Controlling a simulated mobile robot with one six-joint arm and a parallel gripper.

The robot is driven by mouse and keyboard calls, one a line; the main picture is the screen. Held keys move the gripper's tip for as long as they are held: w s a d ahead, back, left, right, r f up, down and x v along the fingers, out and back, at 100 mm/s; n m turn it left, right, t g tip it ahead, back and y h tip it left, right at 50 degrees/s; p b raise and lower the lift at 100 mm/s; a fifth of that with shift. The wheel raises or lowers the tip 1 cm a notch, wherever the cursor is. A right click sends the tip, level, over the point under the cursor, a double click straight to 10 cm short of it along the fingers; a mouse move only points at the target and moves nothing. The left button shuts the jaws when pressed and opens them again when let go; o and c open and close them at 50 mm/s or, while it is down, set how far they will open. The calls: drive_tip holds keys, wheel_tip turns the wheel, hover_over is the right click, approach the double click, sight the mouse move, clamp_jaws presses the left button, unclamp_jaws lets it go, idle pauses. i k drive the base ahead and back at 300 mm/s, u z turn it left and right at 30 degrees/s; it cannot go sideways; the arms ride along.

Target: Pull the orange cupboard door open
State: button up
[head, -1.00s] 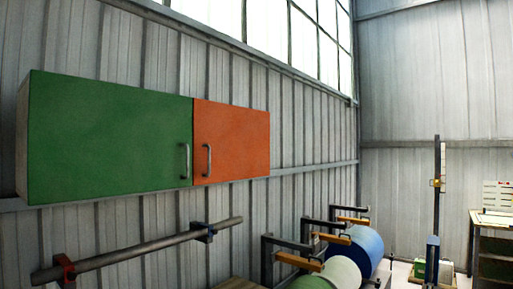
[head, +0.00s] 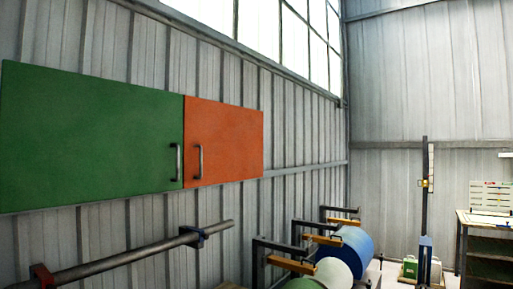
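The orange cupboard door (head: 232,140) is on the wall cupboard at the left in the head view. It looks shut, flush with the green door (head: 90,130) beside it. Its grey vertical bar handle (head: 201,162) is near its left edge, close to the green door's handle (head: 177,162). My gripper is not in view.
Below the cupboard a long grey bar (head: 130,258) runs along the wall on brackets. Rolls on wall stands, one blue (head: 345,252) and one pale (head: 333,274), are at lower centre. A shelf bench (head: 488,245) stands at right. The space before the doors looks clear.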

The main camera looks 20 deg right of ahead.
sight(223, 142)
drive_tip(key=u, duration=0.35)
drive_tip(key=k, duration=0.15)
drive_tip(key=z, duration=1.55)
drive_tip(key=k, duration=0.85)
drive_tip(key=u, duration=0.6)
drive_tip(key=k, duration=0.55)
drive_tip(key=u, duration=0.45)
drive_tip(key=i, duration=1.65)
drive_tip(key=z, duration=0.3)
